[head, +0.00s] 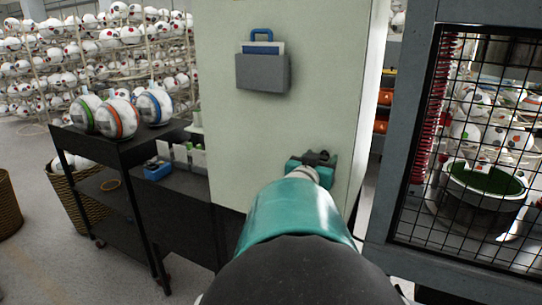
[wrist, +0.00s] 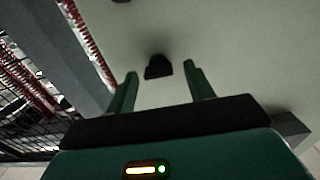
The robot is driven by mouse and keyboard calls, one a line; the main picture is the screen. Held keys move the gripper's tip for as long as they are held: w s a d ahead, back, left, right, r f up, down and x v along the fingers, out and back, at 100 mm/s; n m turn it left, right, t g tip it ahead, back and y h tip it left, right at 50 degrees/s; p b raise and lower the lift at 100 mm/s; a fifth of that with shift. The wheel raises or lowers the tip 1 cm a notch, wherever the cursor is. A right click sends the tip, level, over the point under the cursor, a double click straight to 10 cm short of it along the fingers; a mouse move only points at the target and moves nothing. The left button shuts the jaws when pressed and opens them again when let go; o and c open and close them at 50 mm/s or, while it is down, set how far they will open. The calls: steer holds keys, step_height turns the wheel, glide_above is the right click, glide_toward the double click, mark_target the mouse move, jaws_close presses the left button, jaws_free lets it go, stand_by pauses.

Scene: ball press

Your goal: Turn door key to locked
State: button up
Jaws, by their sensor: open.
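A small dark key or knob (wrist: 158,66) sticks out from a pale cabinet door in the wrist view; its exact turn position cannot be told. The pale door (head: 225,120) also fills the middle of the head view. My gripper (head: 318,160) is up against the door's right part in the head view, with its front partly hidden by my arm. In the wrist view my gripper (wrist: 160,70) is open, with one finger on each side of the key and space between. Whether the fingertips reach past the key is unclear. The key is hidden in the head view.
A grey holder (head: 262,73) with a blue clipboard is on the door above my gripper. A wire-mesh press guard (head: 470,150) stands close at right. A black cart (head: 125,135) with several balls stands at left. Ball racks (head: 100,60) fill the back.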

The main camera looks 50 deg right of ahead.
steer(key=shift+d+f, duration=0.15)
steer(key=shift+d, duration=0.2)
steer(key=shift+a, duration=0.3)
steer(key=shift+d, duration=0.25)
steer(key=shift+a, duration=0.2)
steer(key=c, duration=1)
